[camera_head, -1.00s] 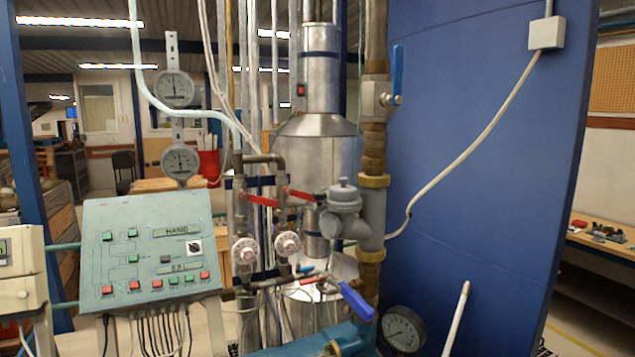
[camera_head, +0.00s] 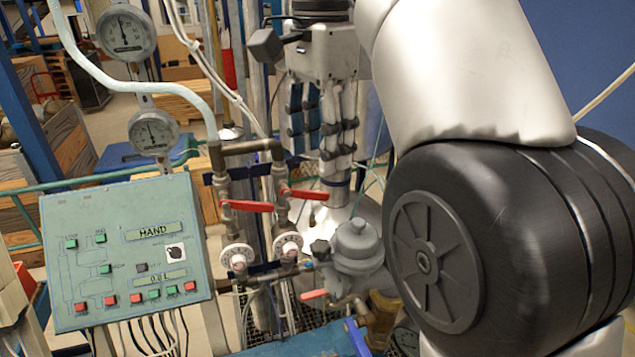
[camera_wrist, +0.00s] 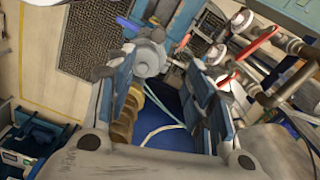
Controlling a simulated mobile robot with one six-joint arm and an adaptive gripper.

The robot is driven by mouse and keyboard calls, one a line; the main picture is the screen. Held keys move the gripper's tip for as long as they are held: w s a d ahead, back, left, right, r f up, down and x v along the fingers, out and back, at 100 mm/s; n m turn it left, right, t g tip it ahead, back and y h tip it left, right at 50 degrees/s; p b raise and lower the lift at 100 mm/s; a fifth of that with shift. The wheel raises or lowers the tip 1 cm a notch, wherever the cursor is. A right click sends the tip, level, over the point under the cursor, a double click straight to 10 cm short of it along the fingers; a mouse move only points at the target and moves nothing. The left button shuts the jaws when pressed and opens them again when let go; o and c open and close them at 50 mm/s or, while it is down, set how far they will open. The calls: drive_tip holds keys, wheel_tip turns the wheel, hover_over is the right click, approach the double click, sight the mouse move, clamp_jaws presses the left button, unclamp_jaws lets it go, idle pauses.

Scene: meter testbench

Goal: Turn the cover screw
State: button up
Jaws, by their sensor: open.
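A grey round meter (camera_head: 356,252) with a stepped, capped top stands among the pipes in the head view. A small raised cap (camera_head: 357,226) sits on its top; I cannot make out a screw slot. The meter also shows in the wrist view (camera_wrist: 149,56), beyond the fingers and near the left fingertip. My gripper (camera_head: 320,165) is open and empty in the head view, pointing down, above and left of the meter in the picture. Its two blue-padded fingers stand wide apart in the wrist view (camera_wrist: 165,72). I see no contact with the meter.
Red-handled valves (camera_head: 248,206) and white dials (camera_head: 288,244) stand left of the meter. A green control panel (camera_head: 125,250) is at the left, with round gauges (camera_head: 126,33) above. My arm covers much of the right side.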

sight(319, 246)
drive_tip(key=f+b, duration=0.2)
drive_tip(key=f, duration=0.3)
drive_tip(key=f+b, duration=0.2)
drive_tip(key=f, duration=0.4)
drive_tip(key=f+b, duration=0.2)
drive_tip(key=f, duration=0.4)
drive_tip(key=shift+s+a+b, duration=0.1)
drive_tip(key=shift+s+b, duration=0.2)
drive_tip(key=shift+b, duration=0.05)
drive_tip(key=shift+c, duration=0.2)
drive_tip(key=c, duration=1)
drive_tip(key=shift+n+p, duration=0.6)
drive_tip(key=shift+n, duration=0.1)
drive_tip(key=o, duration=1)
drive_tip(key=shift+o, duration=0.2)
